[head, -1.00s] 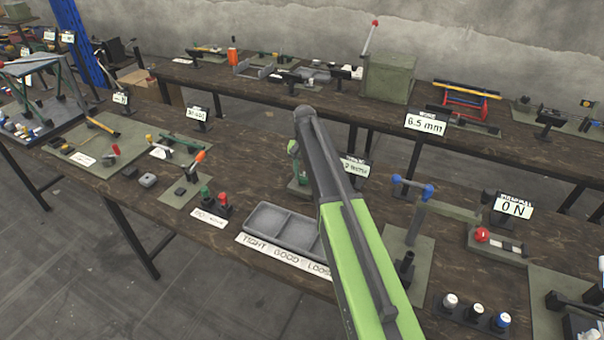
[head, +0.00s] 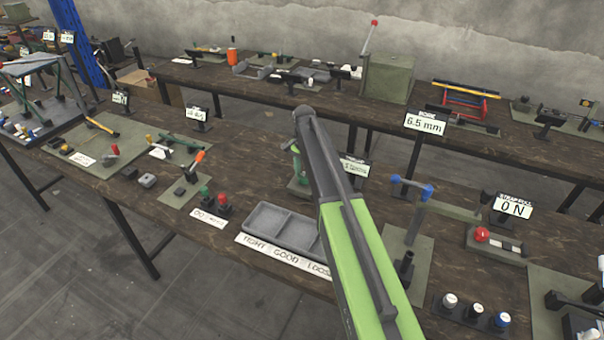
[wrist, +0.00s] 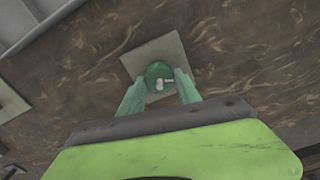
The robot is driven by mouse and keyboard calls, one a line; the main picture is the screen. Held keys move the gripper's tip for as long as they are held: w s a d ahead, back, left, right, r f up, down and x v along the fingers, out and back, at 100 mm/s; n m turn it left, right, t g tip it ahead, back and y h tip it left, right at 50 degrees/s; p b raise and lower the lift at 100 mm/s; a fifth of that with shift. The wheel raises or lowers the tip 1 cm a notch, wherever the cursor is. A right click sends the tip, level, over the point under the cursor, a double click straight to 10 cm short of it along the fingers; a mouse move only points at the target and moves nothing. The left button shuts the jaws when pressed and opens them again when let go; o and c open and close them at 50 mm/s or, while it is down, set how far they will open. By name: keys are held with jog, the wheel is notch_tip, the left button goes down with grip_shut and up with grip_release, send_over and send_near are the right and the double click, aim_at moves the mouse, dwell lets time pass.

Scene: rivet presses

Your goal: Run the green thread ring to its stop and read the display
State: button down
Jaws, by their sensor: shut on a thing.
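The green thread ring (wrist: 158,74) sits over a square grey-green plate (wrist: 172,48) in the wrist view. My gripper (wrist: 160,80) is shut on it, one pale green finger at each side. A small light mark shows on the ring's top. In the head view my arm hides most of this stand, with a bit of green (head: 297,165) showing at its left. A small display (head: 354,167) stands just right of my arm. Its text is too small and blurred to read.
A grey tray (head: 270,220) marked TIGHT, GOOD, LOOSE lies in front. Green and red handled gauges (head: 222,199) stand left of it. A blue-handled crank fixture (head: 426,191) and a display reading 0 N (head: 513,207) stand to the right.

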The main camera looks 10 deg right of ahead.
aim_at(303, 175)
jog(key=shift+a, duration=0.15)
jog(key=c, duration=0.9)
grip_release()
jog(key=shift+o, duration=0.2)
jog(key=shift+r, duration=0.1)
notch_tip(303, 175, up, 17)
jog(key=p, duration=1.7)
jog(key=shift+r, duration=0.15)
